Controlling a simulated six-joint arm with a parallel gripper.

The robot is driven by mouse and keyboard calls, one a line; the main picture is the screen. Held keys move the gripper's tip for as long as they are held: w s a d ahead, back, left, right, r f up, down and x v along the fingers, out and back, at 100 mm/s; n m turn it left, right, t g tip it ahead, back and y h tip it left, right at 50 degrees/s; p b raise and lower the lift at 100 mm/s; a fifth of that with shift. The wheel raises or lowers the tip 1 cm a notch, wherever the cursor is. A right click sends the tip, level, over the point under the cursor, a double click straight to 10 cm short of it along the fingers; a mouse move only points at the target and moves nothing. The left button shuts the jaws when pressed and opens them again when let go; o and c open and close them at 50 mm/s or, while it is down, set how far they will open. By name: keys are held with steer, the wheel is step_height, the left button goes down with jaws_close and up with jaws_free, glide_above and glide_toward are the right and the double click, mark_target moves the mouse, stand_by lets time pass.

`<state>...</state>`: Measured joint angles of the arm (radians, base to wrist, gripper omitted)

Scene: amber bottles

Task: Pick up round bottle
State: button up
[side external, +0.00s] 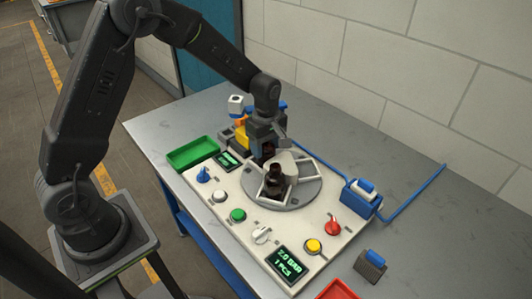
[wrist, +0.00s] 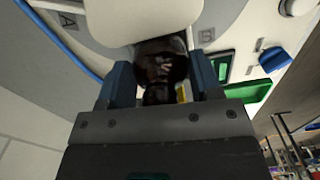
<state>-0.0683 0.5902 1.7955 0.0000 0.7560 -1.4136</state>
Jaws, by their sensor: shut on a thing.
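A dark amber bottle (wrist: 160,62) with a rounded body is between the two blue-grey fingers of my gripper (wrist: 163,82) in the wrist view. My gripper is shut on it. In the side view my gripper (side external: 264,143) points down at the back of the round grey turntable (side external: 303,193), with the dark held bottle (side external: 268,151) partly hidden below it. Whether this bottle touches the turntable I cannot tell. A second dark bottle (side external: 275,181) stands upright in a front holder of the turntable, apart from my gripper.
A pale block (side external: 287,163) sits at the turntable's centre, close to the held bottle. A green tray (side external: 193,154) is at the left. Knobs, buttons and a display (side external: 286,262) line the panel. A blue box (side external: 361,198) with a cable stands at the right.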

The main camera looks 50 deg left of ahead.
step_height(320, 180, up, 23)
steer(key=s+a+n, duration=0.3)
steer(key=a, duration=0.4)
steer(key=s+a+n, duration=0.2)
steer(key=s+a, duration=0.1)
steer(key=a, duration=0.4)
steer(key=s+a+n, duration=0.9)
steer(key=s+a, duration=0.3)
steer(key=s, duration=0.4)
step_height(320, 180, down, 15)
steer(key=shift+w+d+f, duration=0.9)
steer(key=shift+w+f, duration=0.75)
steer(key=shift+f, duration=0.25)
steer(key=shift+w+d+f, duration=0.85)
steer(key=shift+w+f, duration=0.75)
steer(key=shift+f, duration=0.35)
steer(key=shift+w+d+f, duration=0.9)
steer(key=shift+w+f, duration=0.75)
steer(key=shift+f, duration=0.25)
